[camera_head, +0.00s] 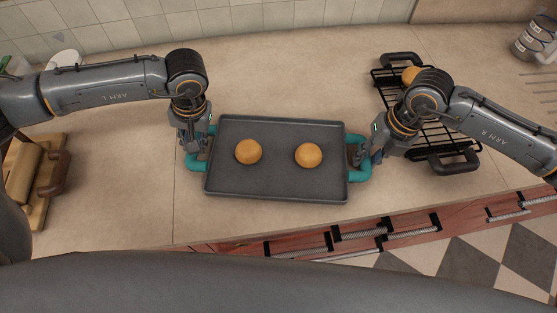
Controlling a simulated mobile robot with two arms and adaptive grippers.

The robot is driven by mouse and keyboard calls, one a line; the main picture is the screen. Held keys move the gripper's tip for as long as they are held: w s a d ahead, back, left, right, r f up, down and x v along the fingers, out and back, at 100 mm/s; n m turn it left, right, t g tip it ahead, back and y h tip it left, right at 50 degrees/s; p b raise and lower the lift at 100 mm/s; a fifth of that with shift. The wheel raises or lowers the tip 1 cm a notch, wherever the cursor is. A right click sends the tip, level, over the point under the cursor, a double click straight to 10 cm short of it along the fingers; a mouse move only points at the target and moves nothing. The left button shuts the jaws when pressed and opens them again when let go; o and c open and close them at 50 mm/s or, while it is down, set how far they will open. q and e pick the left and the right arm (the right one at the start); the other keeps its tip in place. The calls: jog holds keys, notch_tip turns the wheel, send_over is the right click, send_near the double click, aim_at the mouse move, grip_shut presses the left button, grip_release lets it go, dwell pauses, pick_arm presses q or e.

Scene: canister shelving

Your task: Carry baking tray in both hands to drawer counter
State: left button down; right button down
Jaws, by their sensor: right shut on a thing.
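The dark grey baking tray (277,184) lies level in the middle of the head view, with two round golden buns (248,152) (309,155) on it. It has a teal handle at each end. My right gripper (364,158) is shut on the right teal handle (358,174). My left gripper (195,146) is at the left teal handle (196,163); its fingers are too small and dark to show whether they are closed. The tray is over the beige counter (280,75), above wooden drawers (300,246) in its front. I cannot tell whether it touches the counter.
A black wire rack (436,136) with dark handles and a bun (411,75) stands at the right, partly behind my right arm. A wooden item with a brown handle (55,173) is at the left. Counter behind the tray is clear.

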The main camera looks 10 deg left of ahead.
pick_arm(q)
jog(key=c, duration=1.1)
grip_release()
jog(key=shift+c, duration=0.2)
pick_arm(e)
jog(key=c, duration=1.1)
grip_release()
jog(key=shift+f, duration=0.1)
jog(key=shift+c, duration=0.2)
pick_arm(q)
jog(key=shift+d+r, duration=0.1)
jog(key=shift+r, duration=0.4)
notch_tip(320, 180, up, 11)
jog(key=d, duration=0.2)
jog(key=shift+f, duration=0.2)
pick_arm(e)
notch_tip(320, 180, up, 12)
jog(key=d, duration=0.2)
jog(key=shift+d, duration=0.2)
jog(key=shift+f, duration=0.15)
